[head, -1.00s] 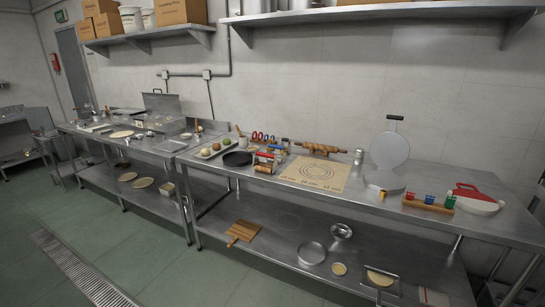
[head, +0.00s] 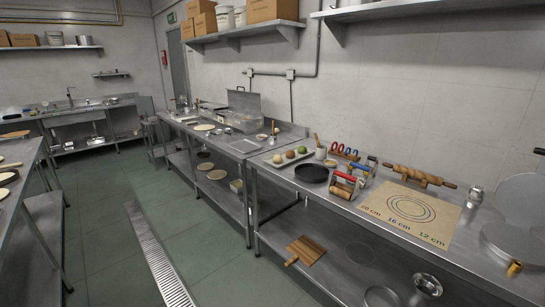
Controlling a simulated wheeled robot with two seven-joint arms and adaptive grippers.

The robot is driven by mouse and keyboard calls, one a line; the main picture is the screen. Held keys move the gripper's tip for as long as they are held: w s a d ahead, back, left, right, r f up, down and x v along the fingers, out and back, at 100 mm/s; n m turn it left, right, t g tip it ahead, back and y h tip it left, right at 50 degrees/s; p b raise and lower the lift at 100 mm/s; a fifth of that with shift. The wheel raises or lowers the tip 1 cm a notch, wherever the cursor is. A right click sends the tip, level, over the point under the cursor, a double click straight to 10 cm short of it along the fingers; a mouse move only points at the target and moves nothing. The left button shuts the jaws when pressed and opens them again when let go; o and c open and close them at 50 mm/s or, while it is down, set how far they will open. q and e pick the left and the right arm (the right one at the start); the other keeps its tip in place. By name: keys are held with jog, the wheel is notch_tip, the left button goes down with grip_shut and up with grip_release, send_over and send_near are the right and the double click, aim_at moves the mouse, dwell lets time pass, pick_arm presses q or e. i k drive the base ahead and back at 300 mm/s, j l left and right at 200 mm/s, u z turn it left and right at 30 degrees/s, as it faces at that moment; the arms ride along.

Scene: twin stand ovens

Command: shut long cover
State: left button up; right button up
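On the far steel table, a flat grey lid (head: 244,103) with a small handle on its top edge stands raised, roughly upright. It is at the back of a low, see-through or metal bin (head: 241,121), and appears to be the long cover; whether it is hinged there is too small to tell. A round metal press plate (head: 523,201) is cut off at the right edge. Neither of my grippers is in view.
The near table carries a black pan (head: 311,173), a tray of dough balls (head: 290,158), a printed mat (head: 410,212) and a rolling pin (head: 420,175). A table (head: 28,168) stands at left. The green floor (head: 115,240) between is clear.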

aim_at(250, 101)
jog(key=i+j+u, duration=0.1)
jog(key=i+u, duration=0.2)
jog(key=u, duration=0.15)
jog(key=i+u, duration=0.75)
jog(key=i, duration=0.4)
jog(key=i+z, duration=0.25)
jog(key=i, duration=0.6)
jog(key=i+z, duration=0.3)
jog(key=i, duration=0.15)
jog(key=i+j+z, duration=0.25)
jog(key=i, duration=0.25)
jog(key=i+j+z, duration=0.1)
jog(key=i+z, duration=0.2)
jog(key=i, duration=0.15)
jog(key=i+j, duration=0.1)
jog(key=j, duration=0.35)
jog(key=i+j+z, duration=0.1)
jog(key=j, duration=0.35)
jog(key=i+j, duration=0.15)
jog(key=j, duration=0.3)
jog(key=j+z, duration=0.1)
jog(key=j, duration=0.4)
jog(key=i, duration=0.05)
